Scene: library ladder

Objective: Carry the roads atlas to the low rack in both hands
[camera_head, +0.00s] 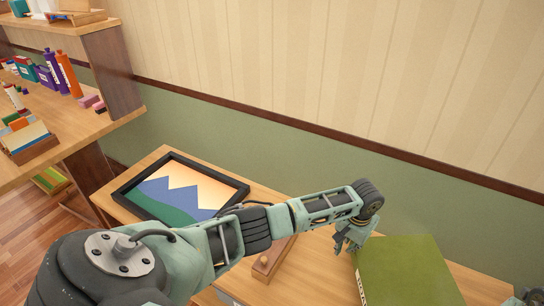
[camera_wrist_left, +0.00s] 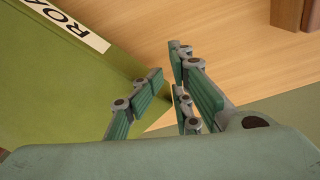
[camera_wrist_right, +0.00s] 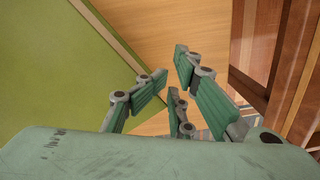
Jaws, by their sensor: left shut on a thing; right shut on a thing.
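The roads atlas (camera_head: 405,270) is a large green book with a white label lettered "ROA" in the left wrist view (camera_wrist_left: 70,24). It lies flat at the right end of the desk in the head view; I cannot tell whether it is lifted. My left gripper (camera_head: 350,242) is shut on its left edge, near a corner. My right gripper (camera_wrist_right: 165,92) is shut on the atlas at another edge; in the head view only a bit of it shows at the bottom right corner. I cannot tell for sure which thing is the low rack.
A black-framed mountain picture (camera_head: 180,190) lies on the wooden desk (camera_head: 150,160), left of my left arm. A wooden block with a knob (camera_head: 270,262) lies near that arm. Shelves (camera_head: 110,75) with books and bottles stand at the left. The green wall (camera_head: 250,135) runs behind the desk.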

